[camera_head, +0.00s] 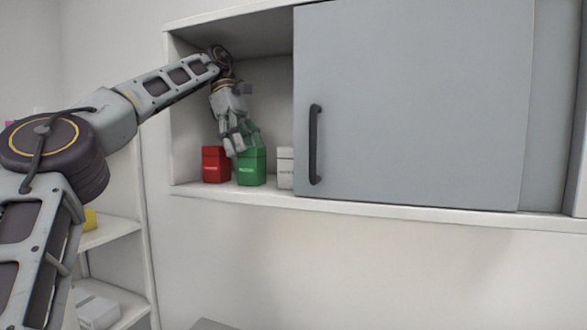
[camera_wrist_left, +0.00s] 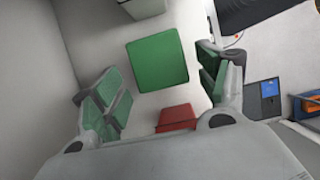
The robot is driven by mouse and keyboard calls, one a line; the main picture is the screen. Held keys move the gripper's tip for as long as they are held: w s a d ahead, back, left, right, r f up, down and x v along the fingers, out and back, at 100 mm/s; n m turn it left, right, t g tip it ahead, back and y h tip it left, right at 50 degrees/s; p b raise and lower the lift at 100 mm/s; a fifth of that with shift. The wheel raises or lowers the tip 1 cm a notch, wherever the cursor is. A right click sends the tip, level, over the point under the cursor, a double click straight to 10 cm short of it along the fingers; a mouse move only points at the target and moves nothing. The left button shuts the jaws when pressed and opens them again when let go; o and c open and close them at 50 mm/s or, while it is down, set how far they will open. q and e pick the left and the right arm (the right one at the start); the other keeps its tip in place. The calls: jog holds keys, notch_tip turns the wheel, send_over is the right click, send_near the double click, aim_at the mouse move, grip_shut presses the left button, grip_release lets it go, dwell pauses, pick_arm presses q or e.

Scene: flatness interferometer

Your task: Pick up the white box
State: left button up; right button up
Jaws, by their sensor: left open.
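The white box (camera_head: 285,168) stands on the cabinet shelf, its right part hidden by the grey sliding door. In the left wrist view a white box (camera_wrist_left: 145,8) shows at the top edge, cut off by the frame. My left gripper (camera_head: 241,147) reaches down into the open part of the cabinet. It is open, with its fingertips at the top of the green box (camera_head: 251,170), left of the white box. In the left wrist view the green box (camera_wrist_left: 158,62) lies between the spread fingers; I cannot tell if they touch it. My right gripper is not in view.
A red box (camera_head: 215,166) stands left of the green box. The grey sliding door (camera_head: 410,110) with a dark handle (camera_head: 315,145) covers the cabinet's right part. A lower rack (camera_head: 105,234) at left holds a yellow item (camera_head: 90,220) and a white item (camera_head: 97,308).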

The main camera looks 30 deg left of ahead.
pick_arm(q)
jog(key=shift+s+d, duration=0.1)
jog(key=shift+s, duration=0.05)
jog(key=shift+d, duration=0.1)
jog(key=shift+w+d, duration=0.25)
jog(key=shift+d, duration=0.1)
jog(key=shift+w+d, duration=0.25)
jog(key=shift+d, duration=0.8)
jog(key=shift+w+d, duration=0.2)
jog(key=shift+d, duration=0.8)
jog(key=shift+w+d, duration=0.25)
jog(key=shift+d, duration=0.8)
jog(key=shift+d, duration=0.1)
jog(key=shift+w+d, duration=0.3)
jog(key=shift+d, duration=0.8)
jog(key=shift+w+d, duration=0.25)
jog(key=shift+d, duration=0.8)
jog(key=shift+d+f, duration=0.2)
jog(key=shift+f, duration=0.35)
